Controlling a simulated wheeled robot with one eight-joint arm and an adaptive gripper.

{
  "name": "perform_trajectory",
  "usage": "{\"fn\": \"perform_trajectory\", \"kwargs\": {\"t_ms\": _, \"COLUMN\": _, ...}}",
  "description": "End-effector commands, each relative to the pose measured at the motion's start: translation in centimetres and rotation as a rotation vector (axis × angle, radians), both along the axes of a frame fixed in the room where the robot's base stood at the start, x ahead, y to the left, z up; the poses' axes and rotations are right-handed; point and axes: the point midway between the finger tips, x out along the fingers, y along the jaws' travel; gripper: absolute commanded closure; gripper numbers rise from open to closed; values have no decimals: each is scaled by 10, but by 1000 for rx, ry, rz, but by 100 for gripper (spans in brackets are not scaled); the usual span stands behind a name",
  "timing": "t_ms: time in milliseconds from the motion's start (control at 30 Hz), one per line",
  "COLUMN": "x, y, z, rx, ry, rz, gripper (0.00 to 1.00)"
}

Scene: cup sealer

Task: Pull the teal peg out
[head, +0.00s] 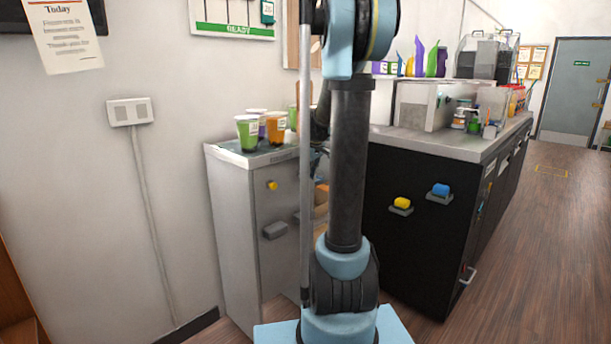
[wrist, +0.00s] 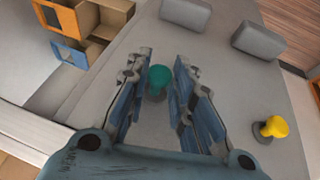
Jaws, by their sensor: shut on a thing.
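The teal peg (wrist: 157,80) shows between the two fingers of my gripper (wrist: 163,62) in the wrist view. It stands against the grey cabinet front (wrist: 228,75), and its round end faces the camera. My gripper is shut on it. How deep the peg sits cannot be told. In the head view the peg and the gripper cannot be made out, and my own arm covers part of the cabinet.
A yellow peg (wrist: 269,128) sits on the same grey front, with two grey blocks (wrist: 187,13) (wrist: 258,40). Cups (head: 275,128) stand on the cabinet top. An orange-and-wood box (wrist: 88,22) lies beyond the cabinet's edge. A black counter (head: 425,225) stands to the right.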

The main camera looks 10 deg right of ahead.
Motion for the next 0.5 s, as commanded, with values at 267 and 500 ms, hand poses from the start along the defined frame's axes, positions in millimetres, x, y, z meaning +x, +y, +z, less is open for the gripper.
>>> {"fn": "perform_trajectory", "kwargs": {"t_ms": 267, "x": -36, "y": -27, "z": 0, "rx": -3, "ry": -2, "rz": -5, "gripper": 100}}
{"fn": "perform_trajectory", "kwargs": {"t_ms": 500, "x": -44, "y": -31, "z": 0, "rx": -3, "ry": -1, "rz": -3, "gripper": 100}}
